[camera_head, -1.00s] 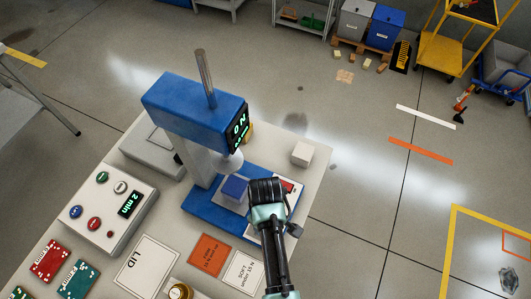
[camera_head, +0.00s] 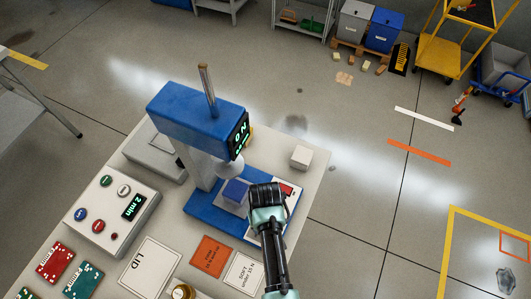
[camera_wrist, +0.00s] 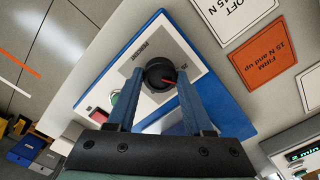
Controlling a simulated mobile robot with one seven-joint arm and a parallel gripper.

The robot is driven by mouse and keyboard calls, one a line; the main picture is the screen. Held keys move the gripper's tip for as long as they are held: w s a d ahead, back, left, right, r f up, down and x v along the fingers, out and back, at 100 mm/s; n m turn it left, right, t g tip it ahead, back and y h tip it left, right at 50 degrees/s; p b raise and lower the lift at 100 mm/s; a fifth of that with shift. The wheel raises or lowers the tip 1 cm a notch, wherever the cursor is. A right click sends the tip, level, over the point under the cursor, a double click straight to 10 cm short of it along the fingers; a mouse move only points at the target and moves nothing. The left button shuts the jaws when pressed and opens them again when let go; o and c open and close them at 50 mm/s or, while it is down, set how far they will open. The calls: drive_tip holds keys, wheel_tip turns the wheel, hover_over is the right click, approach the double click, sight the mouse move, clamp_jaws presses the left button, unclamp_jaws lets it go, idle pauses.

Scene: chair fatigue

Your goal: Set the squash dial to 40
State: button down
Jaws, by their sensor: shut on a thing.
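The squash dial (camera_wrist: 159,68) is a round black knob with a red pointer mark, on a pale panel of the blue press in the wrist view. My gripper (camera_wrist: 160,78) has one finger on each side of the knob and is shut on it. In the head view my gripper (camera_head: 266,192) covers the dial at the right of the press base. The blue press (camera_head: 198,117) has a lit display (camera_head: 238,136) that seems to read 0 N.
A blue block (camera_head: 236,191) sits under the press. A white cube (camera_head: 301,156) stands behind my gripper. A button box (camera_head: 113,213) reading 2 min is at left. Lid (camera_head: 149,265), firm (camera_head: 211,256) and soft (camera_head: 243,272) cards lie in front.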

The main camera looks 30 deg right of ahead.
drive_tip(key=m+p, duration=0.1)
drive_tip(key=m, duration=0.4)
drive_tip(key=shift+m, duration=0.3)
idle(0.5)
drive_tip(key=shift+c, duration=1.5)
unclamp_jaws()
drive_tip(key=shift+r, duration=0.1)
wheel_tip(320, 180, up, 13)
drive_tip(key=shift+b, duration=0.4)
